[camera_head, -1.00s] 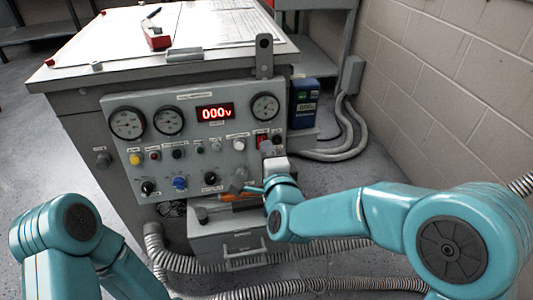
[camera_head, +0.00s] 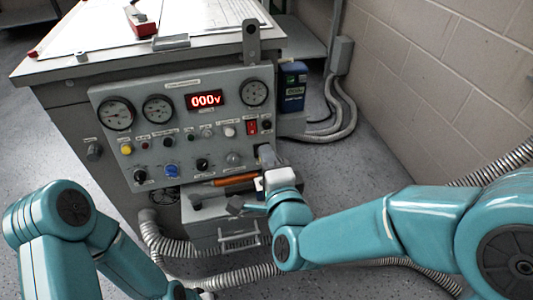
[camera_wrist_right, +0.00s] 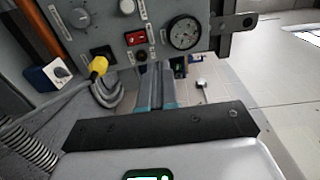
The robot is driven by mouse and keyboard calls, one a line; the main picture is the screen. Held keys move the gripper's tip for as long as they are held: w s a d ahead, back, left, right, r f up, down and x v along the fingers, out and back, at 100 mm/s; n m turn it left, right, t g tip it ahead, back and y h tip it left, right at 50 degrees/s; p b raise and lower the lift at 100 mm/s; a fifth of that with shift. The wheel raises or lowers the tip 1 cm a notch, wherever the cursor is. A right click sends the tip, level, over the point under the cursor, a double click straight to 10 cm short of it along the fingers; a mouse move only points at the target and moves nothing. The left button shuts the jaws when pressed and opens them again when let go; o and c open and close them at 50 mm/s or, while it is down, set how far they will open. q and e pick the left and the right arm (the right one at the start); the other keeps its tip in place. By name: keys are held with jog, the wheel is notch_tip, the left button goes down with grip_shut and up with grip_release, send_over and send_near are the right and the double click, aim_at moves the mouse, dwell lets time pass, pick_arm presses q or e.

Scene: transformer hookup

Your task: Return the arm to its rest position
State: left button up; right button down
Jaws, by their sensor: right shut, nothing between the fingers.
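My right arm comes in from the right in the head view. Its gripper (camera_head: 266,155) is at the lower right corner of the grey control panel (camera_head: 215,100), below the red switch (camera_head: 252,127). In the right wrist view the gripper (camera_wrist_right: 155,88) has its fingers together and empty, pointing past the panel's edge, below the red switch (camera_wrist_right: 138,38) and the gauge (camera_wrist_right: 185,33). A yellow-tipped part (camera_wrist_right: 98,66) shows left of the fingers; I cannot tell if they touch it.
An open drawer (camera_head: 222,238) below the panel stands close beside my right wrist. An orange-handled tool (camera_head: 236,180) lies above it. Corrugated conduits (camera_head: 160,255) run along the floor. A blue box (camera_head: 293,88) stands right of the cabinet, near the block wall (camera_head: 430,80).

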jog(key=d+f+g+h, duration=0.25)
jog(key=d+f, duration=0.45)
jog(key=f, duration=0.4)
jog(key=d+f+g+h, duration=0.1)
jog(key=d+f+g, duration=0.2)
jog(key=d+f, duration=0.6)
jog(key=s+a+f+n+g+y, duration=0.2)
jog(key=s+f+n+g, duration=0.4)
jog(key=s+f, duration=0.8)
jog(key=s+a+f+n+g+y, duration=0.2)
jog(key=s+a+f+n+g, duration=0.1)
jog(key=s+a+n+g, duration=0.25)
notch_tip(320, 180, up, 31)
jog(key=s+d+n+p, duration=0.1)
jog(key=s+n+p, duration=0.1)
jog(key=p, duration=3)
jog(key=shift+s, duration=0.15)
